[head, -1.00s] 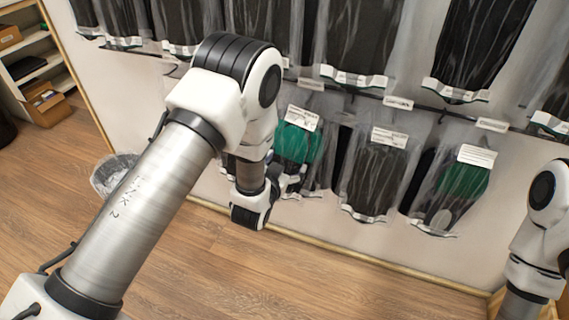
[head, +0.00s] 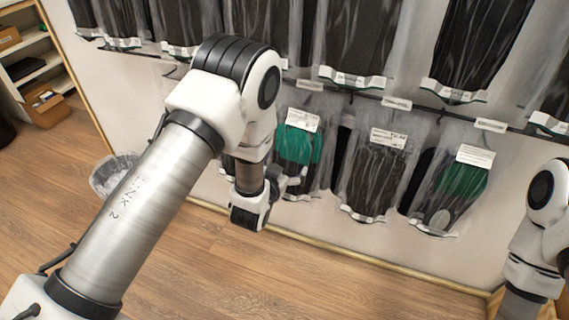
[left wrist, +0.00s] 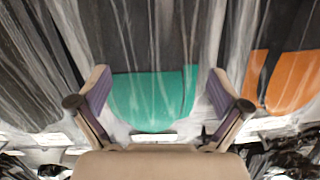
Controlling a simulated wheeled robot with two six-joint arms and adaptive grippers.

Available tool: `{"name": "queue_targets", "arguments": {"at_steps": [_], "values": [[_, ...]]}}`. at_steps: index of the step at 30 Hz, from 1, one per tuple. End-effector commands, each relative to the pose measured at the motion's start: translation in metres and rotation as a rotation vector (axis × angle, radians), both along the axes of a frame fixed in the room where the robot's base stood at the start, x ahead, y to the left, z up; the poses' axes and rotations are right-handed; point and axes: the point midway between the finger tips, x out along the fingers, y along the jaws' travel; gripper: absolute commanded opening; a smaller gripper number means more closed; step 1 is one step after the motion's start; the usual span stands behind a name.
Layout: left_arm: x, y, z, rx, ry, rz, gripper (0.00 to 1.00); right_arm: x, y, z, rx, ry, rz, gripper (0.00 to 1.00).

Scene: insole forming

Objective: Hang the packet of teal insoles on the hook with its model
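A clear packet of teal insoles (head: 298,146) with a white label hangs against the wall in the lower row, just beyond my left wrist. In the left wrist view, a teal insole end (left wrist: 152,98) below dark material shows between the fingers. My left gripper (left wrist: 158,88) is open, with its two fingers wide apart on either side of the teal. I cannot tell whether they touch the packet. In the head view the wrist hides part of the gripper. Another teal packet (head: 458,187) hangs farther right. My right gripper is out of view.
A dark packet (head: 372,178) hangs between the teal ones. Several dark packets hang above, near a rail with small tags (head: 397,103). An orange insole (left wrist: 290,80) shows at right in the wrist view. A bin (head: 110,175) stands at left. The floor is clear.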

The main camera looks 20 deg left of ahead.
Motion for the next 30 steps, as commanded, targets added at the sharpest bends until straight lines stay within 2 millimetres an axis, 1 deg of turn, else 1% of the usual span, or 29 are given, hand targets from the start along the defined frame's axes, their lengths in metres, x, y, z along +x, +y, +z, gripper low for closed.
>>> {"name": "queue_targets", "arguments": {"at_steps": [5, 8, 11, 15, 18, 21, 24, 30], "values": [[-0.002, 0.000, 0.000, 0.000, 0.001, 0.000, 1.00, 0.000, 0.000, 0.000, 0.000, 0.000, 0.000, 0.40], [-0.012, 0.000, 0.002, 0.001, 0.003, -0.001, 1.00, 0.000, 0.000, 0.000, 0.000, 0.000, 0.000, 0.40], [-0.031, 0.001, 0.007, 0.002, 0.003, -0.001, 1.00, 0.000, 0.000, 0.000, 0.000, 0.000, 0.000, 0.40], [-0.068, 0.001, 0.015, 0.003, 0.006, -0.001, 1.00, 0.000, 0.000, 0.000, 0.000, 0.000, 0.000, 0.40], [-0.091, 0.002, 0.021, 0.002, 0.004, -0.002, 1.00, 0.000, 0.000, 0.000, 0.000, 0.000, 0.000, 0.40], [-0.108, 0.002, 0.025, 0.001, 0.004, 0.000, 1.00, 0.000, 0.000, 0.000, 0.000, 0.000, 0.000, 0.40], [-0.116, 0.002, 0.027, 0.001, 0.002, 0.000, 1.00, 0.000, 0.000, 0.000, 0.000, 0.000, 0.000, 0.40], [-0.117, 0.002, 0.028, 0.000, 0.001, 0.000, 1.00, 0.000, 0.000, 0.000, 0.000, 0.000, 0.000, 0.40]]}}
